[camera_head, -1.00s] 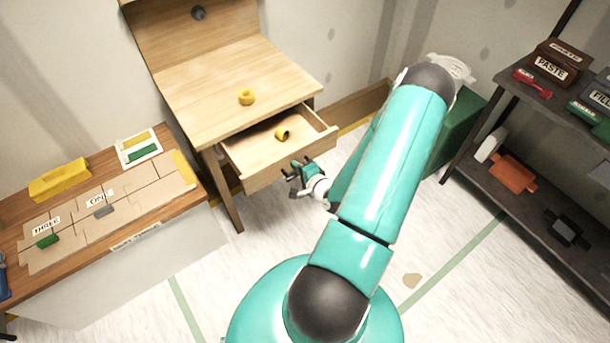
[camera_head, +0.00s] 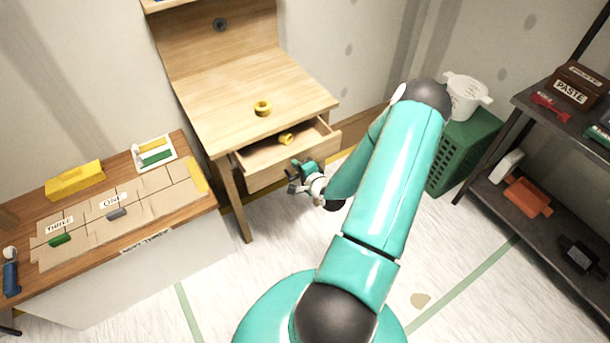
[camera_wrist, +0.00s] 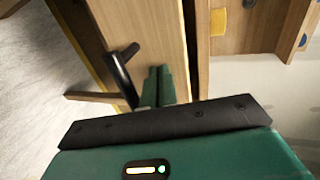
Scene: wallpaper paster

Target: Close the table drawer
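The wooden table (camera_head: 240,90) stands against the wall with its drawer (camera_head: 266,177) partly open. A small yellow roll (camera_head: 286,139) lies inside the drawer. I cannot tell whether the fingertips touch the wood.
A yellow ring (camera_head: 262,108) lies on the tabletop. A low bench (camera_head: 130,222) with cardboard pieces and a yellow block (camera_head: 75,180) is at left. A green crate (camera_head: 455,155) bearing a white bucket (camera_head: 466,95) and a dark shelf (camera_head: 490,190) are at right. Pale floor lies between.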

